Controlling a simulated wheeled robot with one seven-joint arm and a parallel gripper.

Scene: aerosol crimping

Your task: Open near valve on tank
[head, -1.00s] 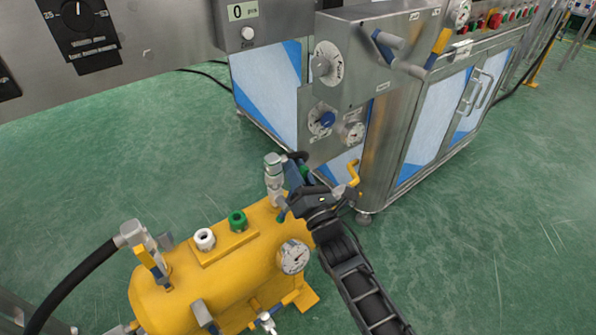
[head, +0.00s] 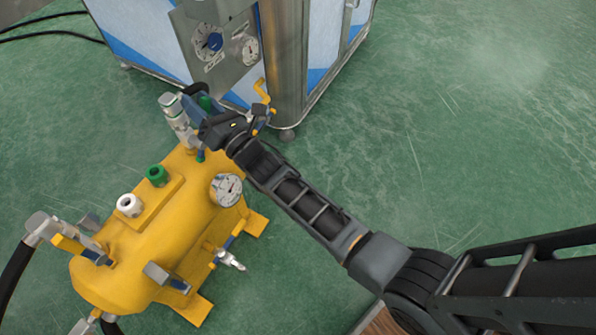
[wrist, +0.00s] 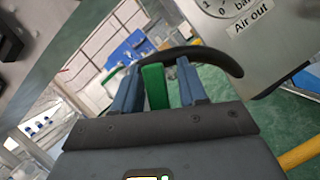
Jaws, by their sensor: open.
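The yellow tank (head: 165,235) lies on the green floor in the head view. Its far end carries an upright metal fitting (head: 175,118). My gripper (head: 206,106) is at that fitting, with its blue fingers apart. In the wrist view a green handle (wrist: 154,86) stands between the two open fingers, and a black hose curves behind them. I cannot tell whether the fingers touch the handle. At the tank's other end a valve (head: 75,245) has a yellow and blue lever and a black hose. Another lever (head: 166,277) sits on the side.
A round gauge (head: 227,189), a green cap (head: 157,175) and a white cap (head: 129,205) sit on the tank. A steel machine cabinet (head: 285,60) with a yellow crank (head: 262,90) stands just beyond my gripper. The floor to the right is open.

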